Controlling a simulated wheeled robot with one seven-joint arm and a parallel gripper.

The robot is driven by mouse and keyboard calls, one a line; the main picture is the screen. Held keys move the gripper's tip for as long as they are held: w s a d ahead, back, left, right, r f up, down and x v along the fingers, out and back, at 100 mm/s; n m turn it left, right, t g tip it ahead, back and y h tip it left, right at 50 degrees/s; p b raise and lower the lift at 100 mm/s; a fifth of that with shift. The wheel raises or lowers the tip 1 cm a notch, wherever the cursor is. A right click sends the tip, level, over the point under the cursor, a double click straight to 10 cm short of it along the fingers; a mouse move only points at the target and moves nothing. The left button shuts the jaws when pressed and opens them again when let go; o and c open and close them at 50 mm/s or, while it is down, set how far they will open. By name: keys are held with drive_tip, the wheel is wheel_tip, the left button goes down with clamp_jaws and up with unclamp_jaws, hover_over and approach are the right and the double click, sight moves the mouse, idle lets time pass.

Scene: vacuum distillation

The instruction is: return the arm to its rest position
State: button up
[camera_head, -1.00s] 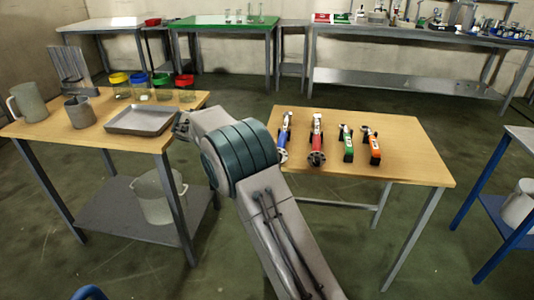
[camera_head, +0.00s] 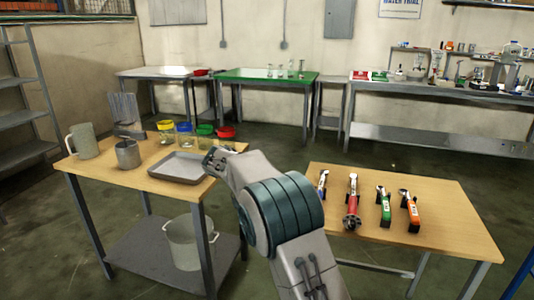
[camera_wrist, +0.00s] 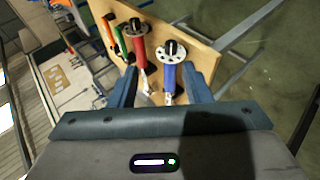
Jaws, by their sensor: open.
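My arm (camera_head: 285,210) rises from the bottom of the head view, bent between the two wooden tables. My gripper (camera_wrist: 160,88) shows in the wrist view with its two dark blue fingers apart and nothing between them. Beyond the fingers are a blue-handled tool (camera_wrist: 168,72) and a red-handled tool (camera_wrist: 138,48) on the wooden table. In the head view I cannot make out the fingers clearly.
The right table (camera_head: 450,225) holds several hand tools in a row. The left table (camera_head: 110,172) holds a grey tray (camera_head: 180,168), a jug (camera_head: 84,141), a mug (camera_head: 127,154) and jars with coloured lids. A green-topped table (camera_head: 268,77) stands behind.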

drive_tip(key=s+d+r+n+y+p, duration=0.1)
drive_tip(key=s+d+r+y+p, duration=0.2)
drive_tip(key=s+d+r, duration=0.35)
drive_tip(key=s+d+r+y+p, duration=0.3)
drive_tip(key=s+r+p, duration=0.1)
drive_tip(key=s, duration=0.6)
drive_tip(key=s+d+r+t+y+p, duration=0.1)
drive_tip(key=s+y+p, duration=0.3)
drive_tip(key=s, duration=1.3)
drive_tip(key=shift+s+d+t+p, duration=0.15)
drive_tip(key=shift+t+p, duration=0.15)
drive_tip(key=shift+p, duration=0.45)
drive_tip(key=shift+c, duration=0.8)
